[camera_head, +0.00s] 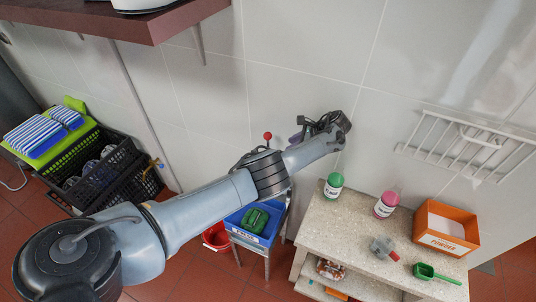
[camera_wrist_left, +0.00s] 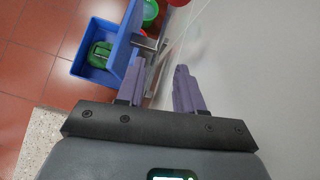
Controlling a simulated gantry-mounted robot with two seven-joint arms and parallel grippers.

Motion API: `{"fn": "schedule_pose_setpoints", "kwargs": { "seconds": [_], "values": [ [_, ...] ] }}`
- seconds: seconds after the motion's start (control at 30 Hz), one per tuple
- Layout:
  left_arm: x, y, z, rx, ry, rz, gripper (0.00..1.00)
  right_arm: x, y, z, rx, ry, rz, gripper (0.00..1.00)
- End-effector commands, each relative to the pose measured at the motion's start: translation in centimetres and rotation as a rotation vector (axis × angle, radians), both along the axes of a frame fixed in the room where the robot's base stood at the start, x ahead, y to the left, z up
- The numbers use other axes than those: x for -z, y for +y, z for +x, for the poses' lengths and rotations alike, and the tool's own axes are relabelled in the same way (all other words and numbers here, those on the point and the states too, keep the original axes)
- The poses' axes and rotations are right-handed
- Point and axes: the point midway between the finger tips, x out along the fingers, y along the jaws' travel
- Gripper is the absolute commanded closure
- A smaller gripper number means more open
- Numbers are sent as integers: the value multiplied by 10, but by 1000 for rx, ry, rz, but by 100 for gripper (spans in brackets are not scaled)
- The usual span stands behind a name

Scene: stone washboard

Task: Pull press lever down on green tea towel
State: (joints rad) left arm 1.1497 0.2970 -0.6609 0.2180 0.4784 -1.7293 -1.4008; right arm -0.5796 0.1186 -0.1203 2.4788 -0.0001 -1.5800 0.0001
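A green folded tea towel (camera_head: 254,219) lies in a blue tray (camera_head: 236,216) on a metal-legged stand, partly hidden behind my left arm. In the left wrist view the towel (camera_wrist_left: 99,54) lies in the blue tray (camera_wrist_left: 84,71) at upper left. A red ball knob (camera_head: 267,135), which looks like the end of the press lever, sticks up behind my left arm; the rest of the lever is hidden. My left gripper (camera_head: 300,137) is near the tiled wall, right of the knob. In the wrist view its purple fingers (camera_wrist_left: 158,88) are apart with nothing between them. My right gripper is not in view.
A stone-topped bench (camera_head: 330,215) stands at right with a green-capped bottle (camera_head: 334,186), a pink-capped bottle (camera_head: 386,204), an orange powder box (camera_head: 446,228) and a green scoop (camera_head: 435,273). A red bucket (camera_head: 215,236) is beside the stand. Black crates (camera_head: 120,170) stand at left.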

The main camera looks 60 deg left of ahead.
Motion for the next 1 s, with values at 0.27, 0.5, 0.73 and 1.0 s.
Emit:
{"fn": "schedule_pose_setpoints", "kwargs": {
  "seconds": [0.27,0.5,0.73,1.0],
  "values": [
    [-16,27,-13,-44,34,2,64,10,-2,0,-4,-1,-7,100],
    [5,44,-28,-46,35,1,64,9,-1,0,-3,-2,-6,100],
    [32,64,-45,-46,34,2,64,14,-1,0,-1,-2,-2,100],
    [52,79,-59,-45,33,2,64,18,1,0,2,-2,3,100]
  ]
}}
